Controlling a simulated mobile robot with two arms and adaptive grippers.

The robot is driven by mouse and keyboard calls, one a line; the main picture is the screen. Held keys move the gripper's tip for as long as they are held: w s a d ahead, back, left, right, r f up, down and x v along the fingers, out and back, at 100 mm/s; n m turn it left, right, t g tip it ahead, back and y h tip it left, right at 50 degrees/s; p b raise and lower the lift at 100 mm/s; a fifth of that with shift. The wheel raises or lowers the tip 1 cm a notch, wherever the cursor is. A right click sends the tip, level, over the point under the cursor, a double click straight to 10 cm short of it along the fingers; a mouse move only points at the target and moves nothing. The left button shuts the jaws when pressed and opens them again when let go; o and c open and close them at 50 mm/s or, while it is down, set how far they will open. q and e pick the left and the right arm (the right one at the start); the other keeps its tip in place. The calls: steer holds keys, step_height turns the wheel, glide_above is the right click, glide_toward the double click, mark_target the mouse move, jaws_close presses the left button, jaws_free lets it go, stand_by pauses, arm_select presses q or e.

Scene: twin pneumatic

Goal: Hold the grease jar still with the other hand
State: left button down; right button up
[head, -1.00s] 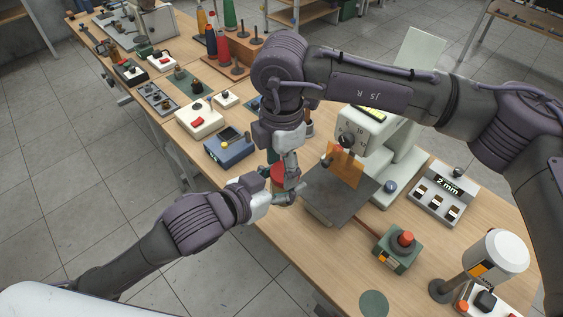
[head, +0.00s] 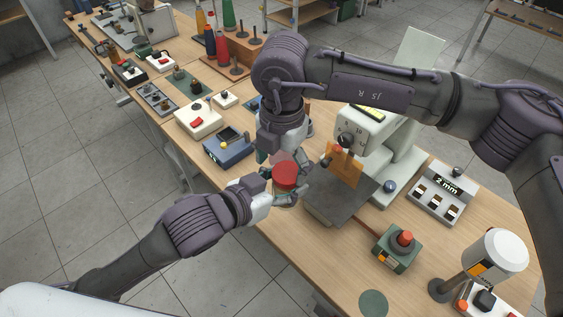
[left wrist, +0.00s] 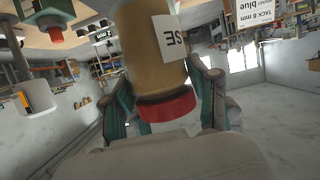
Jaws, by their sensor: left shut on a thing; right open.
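The grease jar has a red lid and an amber-brown body with a white label. In the head view its red lid (head: 285,173) shows near the table's front edge. In the left wrist view the jar body (left wrist: 148,50) stands between the fingers, with the lid (left wrist: 166,106) toward the palm side of the picture. My left gripper (head: 284,194) is shut on the jar from the left. My right gripper (head: 284,158) hangs just behind and above the lid, open; its fingers are partly hidden by its own wrist and the lid.
A white and grey machine (head: 378,140) with a dark plate (head: 338,204) stands just right of the jar. A blue box (head: 229,149) is at left.

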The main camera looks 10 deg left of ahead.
step_height(320, 180, up, 4)
steer(key=shift+r, duration=0.45)
steer(key=shift+c, duration=0.4)
steer(key=shift+d+r+m, duration=0.2)
steer(key=shift+r+m, duration=0.35)
steer(key=shift+r, duration=0.1)
steer(key=shift+d+r+m, duration=0.2)
steer(key=shift+r+m, duration=0.35)
steer(key=shift+r, duration=0.05)
steer(key=shift+f, duration=3.9)
steer(key=c, duration=1.2)
steer(key=o, duration=1.3)
steer(key=shift+r, duration=0.1)
